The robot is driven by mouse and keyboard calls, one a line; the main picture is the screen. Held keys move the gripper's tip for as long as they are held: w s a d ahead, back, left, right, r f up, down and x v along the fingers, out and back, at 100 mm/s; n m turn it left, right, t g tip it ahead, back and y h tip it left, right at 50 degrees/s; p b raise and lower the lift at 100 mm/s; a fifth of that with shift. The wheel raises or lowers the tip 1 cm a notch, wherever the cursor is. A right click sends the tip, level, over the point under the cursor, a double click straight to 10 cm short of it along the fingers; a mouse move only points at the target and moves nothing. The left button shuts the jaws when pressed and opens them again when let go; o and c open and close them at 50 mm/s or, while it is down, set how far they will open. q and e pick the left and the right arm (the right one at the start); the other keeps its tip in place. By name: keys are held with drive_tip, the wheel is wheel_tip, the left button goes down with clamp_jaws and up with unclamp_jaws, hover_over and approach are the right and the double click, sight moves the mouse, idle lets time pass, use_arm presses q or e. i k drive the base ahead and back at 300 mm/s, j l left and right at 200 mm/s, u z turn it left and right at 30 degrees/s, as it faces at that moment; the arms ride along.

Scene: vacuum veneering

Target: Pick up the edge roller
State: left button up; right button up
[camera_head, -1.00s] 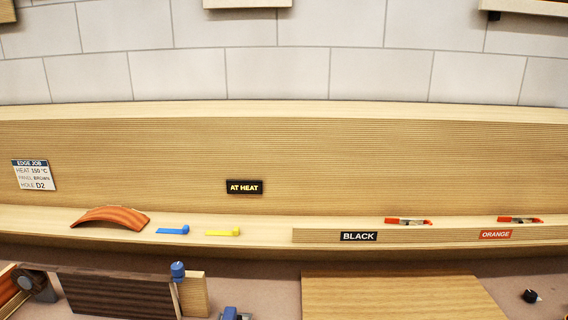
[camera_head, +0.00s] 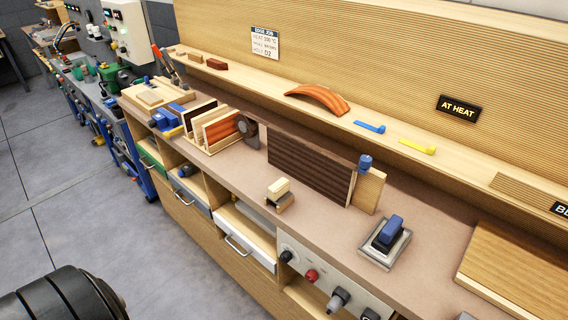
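I cannot tell for certain which item is the edge roller. A dark tool with a round grey disc (camera_head: 247,131) stands on the bench at the right end of the rack of upright panels, and may be it. A small block tool with a cream top (camera_head: 279,190) sits near the bench's front edge. A blue-handled tool (camera_head: 387,233) rests on a grey metal plate to its right. Neither of my grippers is in view, and nothing is seen held.
A dark brown panel (camera_head: 309,166) stands upright on the bench, with a blue-knobbed clamp (camera_head: 364,165) at its right end. A rack (camera_head: 226,144) holds several panels. A white drawer (camera_head: 244,240) shows below the bench. Bare bench top (camera_head: 325,222) lies between the tools.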

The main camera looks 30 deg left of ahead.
sight(278, 193)
drive_tip(key=u, duration=1.05)
